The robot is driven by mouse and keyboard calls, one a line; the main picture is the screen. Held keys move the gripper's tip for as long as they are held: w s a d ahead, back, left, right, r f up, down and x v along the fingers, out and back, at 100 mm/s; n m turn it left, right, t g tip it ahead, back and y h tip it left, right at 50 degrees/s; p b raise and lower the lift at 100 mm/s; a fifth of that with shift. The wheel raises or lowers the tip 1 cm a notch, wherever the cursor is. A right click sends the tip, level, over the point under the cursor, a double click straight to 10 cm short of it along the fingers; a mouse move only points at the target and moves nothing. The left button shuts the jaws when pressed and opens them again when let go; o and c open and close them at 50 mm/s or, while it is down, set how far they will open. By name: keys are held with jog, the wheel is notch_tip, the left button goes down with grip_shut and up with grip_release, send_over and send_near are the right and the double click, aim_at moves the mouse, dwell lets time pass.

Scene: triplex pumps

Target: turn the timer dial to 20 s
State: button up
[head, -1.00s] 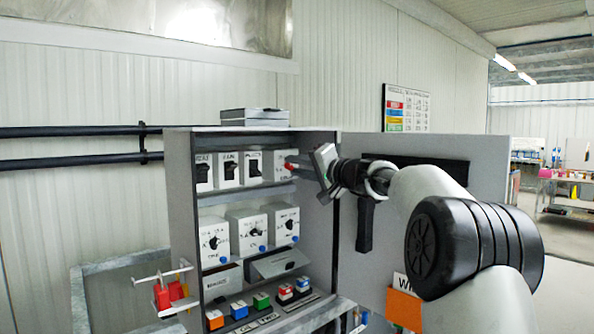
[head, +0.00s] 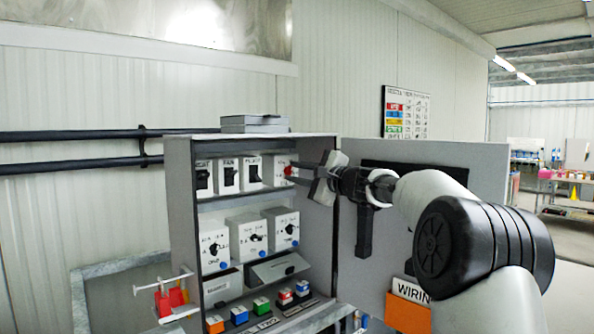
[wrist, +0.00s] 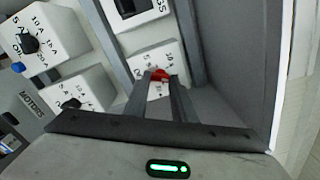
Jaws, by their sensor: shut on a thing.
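The timer is a white box (head: 277,166) at the right end of the cabinet's top row. It has a red dial (head: 289,171) on its front face. My gripper (head: 297,173) comes in from the right, with its two fingertips closed on the red dial. In the wrist view the red dial (wrist: 158,73) sits between the fingertips, and seconds markings surround it on the timer face (wrist: 144,62). The dial's pointer is hidden by the fingers, so I cannot tell its setting.
Black-switch boxes (head: 228,174) stand left of the timer. Boxes with black knobs and blue buttons (head: 247,235) fill the shelf below. The cabinet's right wall (wrist: 248,60) is close beside my gripper. Coloured buttons (head: 238,314) line the bottom. The open door (head: 455,158) stands at the right.

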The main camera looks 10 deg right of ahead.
jog(key=m+p, duration=0.3)
jog(key=m, duration=0.3)
jog(key=m+p, duration=0.3)
jog(key=m, duration=0.3)
jog(key=shift+a+f+p, duration=0.1)
jog(key=shift+p, duration=0.2)
dwell(0.4)
jog(key=o, duration=1.1)
jog(key=shift+c, duration=0.2)
jog(key=shift+s, duration=0.1)
jog(key=b+v, duration=0.3)
jog(key=v, duration=1.4)
jog(key=shift+s, duration=0.2)
